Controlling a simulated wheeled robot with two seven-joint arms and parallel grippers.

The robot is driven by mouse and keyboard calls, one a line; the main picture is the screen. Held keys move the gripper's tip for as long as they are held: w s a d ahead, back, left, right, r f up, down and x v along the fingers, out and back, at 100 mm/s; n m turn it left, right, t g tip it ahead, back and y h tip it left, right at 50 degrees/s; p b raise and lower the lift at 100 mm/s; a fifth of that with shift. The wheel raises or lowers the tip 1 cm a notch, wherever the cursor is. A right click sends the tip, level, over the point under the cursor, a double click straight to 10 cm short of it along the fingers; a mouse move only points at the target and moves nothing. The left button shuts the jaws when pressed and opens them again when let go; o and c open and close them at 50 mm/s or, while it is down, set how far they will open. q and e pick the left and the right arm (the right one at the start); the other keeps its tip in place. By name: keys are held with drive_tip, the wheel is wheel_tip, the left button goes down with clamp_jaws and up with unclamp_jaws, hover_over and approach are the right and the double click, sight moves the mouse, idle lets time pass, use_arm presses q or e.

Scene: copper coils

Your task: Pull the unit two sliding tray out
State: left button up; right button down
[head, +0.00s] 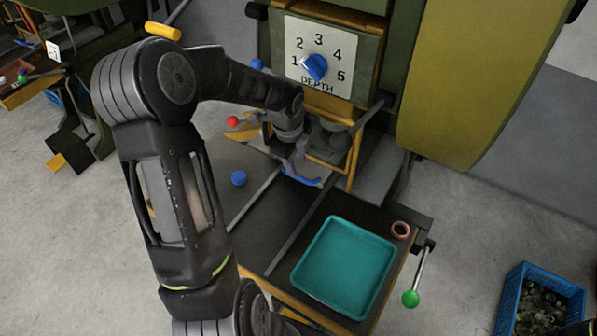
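A dark green press with a numbered DEPTH dial (316,67) stands at the centre, its blue pointer near 1. In front of it is a dark bed (268,222) with light rails. I cannot tell for sure which part is the unit two sliding tray. My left gripper (301,174) reaches down in front of the press opening, at a small blue curved piece (312,182). The arm and wrist hide part of this area, and whether the fingers are closed is unclear.
A teal tray (343,267) lies empty on the bed's front, with a copper ring (400,230) beside it. A lever with a green knob (410,299) sticks out at right. A blue crate (540,299) of parts stands on the floor at lower right.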

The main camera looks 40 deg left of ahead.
sight(298, 176)
use_arm(q)
drive_tip(key=f, duration=0.4)
drive_tip(key=w+f, duration=0.1)
drive_tip(key=f, duration=0.1)
drive_tip(key=shift+a, duration=0.1)
drive_tip(key=shift+c, duration=0.3)
clamp_jaws()
idle(1.0)
